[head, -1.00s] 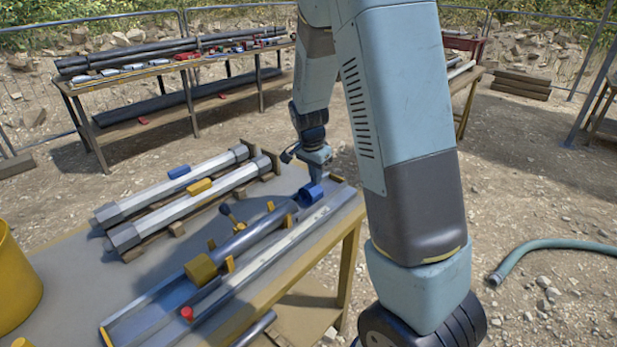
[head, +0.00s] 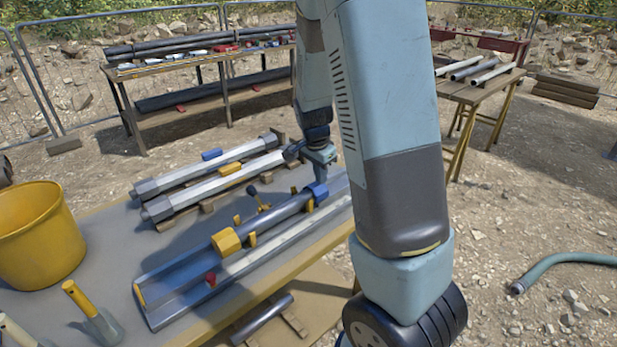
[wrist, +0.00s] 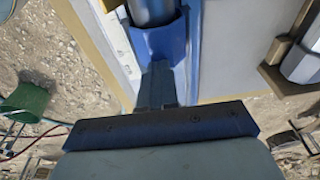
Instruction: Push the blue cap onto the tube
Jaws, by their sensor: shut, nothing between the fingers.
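The blue cap (head: 318,191) sits at the far end of the grey tube (head: 278,214), which lies in a tray (head: 160,318) on the workbench. In the wrist view the cap (wrist: 160,42) is around the end of the tube (wrist: 152,10); how deep the tube sits inside it cannot be seen. My gripper (head: 320,178) is shut and empty, pointing down at the cap's outer end. In the wrist view the closed fingers (wrist: 157,80) meet or nearly meet the cap's near edge; contact is not certain. A yellow collar (head: 226,241) is around the tube farther along.
Two pale hexagonal-ended bars (head: 220,183) lie on wooden blocks behind the tray. Yellow clips hold the tube's sides. A green hose (head: 570,260) lies on the ground at right.

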